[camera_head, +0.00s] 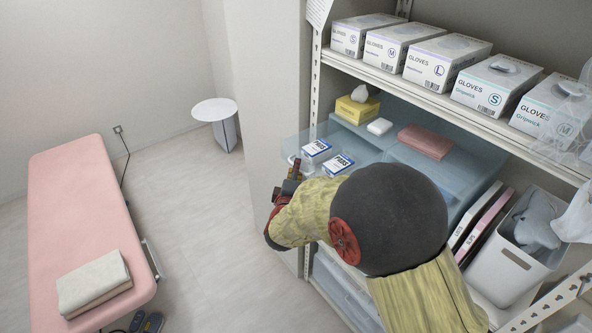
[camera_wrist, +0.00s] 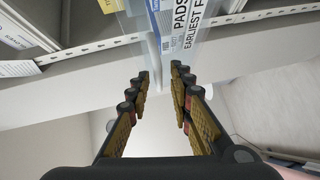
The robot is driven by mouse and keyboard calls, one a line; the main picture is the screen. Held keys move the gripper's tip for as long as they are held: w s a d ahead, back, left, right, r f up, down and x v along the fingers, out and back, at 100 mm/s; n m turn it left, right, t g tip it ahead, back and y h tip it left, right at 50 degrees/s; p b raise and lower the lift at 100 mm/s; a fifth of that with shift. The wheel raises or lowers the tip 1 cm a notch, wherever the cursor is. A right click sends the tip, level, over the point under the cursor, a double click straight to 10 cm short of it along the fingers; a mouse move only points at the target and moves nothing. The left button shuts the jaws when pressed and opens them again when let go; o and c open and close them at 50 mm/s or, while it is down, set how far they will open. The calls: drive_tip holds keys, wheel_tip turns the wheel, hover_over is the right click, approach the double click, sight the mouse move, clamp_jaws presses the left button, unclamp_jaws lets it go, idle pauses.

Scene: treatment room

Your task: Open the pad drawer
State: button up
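The pad drawer (camera_head: 300,142) is a clear bluish drawer under the glove shelf. In the head view it stands pulled out, with white and blue PADS boxes (camera_head: 337,165) showing inside. In the wrist view a PADS box (camera_wrist: 178,22) is seen through the clear plastic. My gripper (camera_wrist: 162,72) is at the drawer's front, its two fingers a small gap apart with a pale strip of the drawer front between the tips. In the head view my gripper (camera_head: 287,184) is partly hidden by my arm, and so is the lower drawer front.
Several glove boxes (camera_head: 437,62) stand on the shelf above. A yellow tissue box (camera_head: 356,108) and a pink stack (camera_head: 425,141) sit on the drawer units. A white bin (camera_head: 510,262) is at right. A pink bed (camera_head: 85,225) and round table (camera_head: 214,110) are left, with clear floor between.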

drive_tip(key=shift+r, duration=0.1)
drive_tip(key=s+a+r, duration=0.1)
drive_tip(key=s, duration=1)
drive_tip(key=shift+s+a+r, duration=0.25)
drive_tip(key=shift+s+a, duration=0.1)
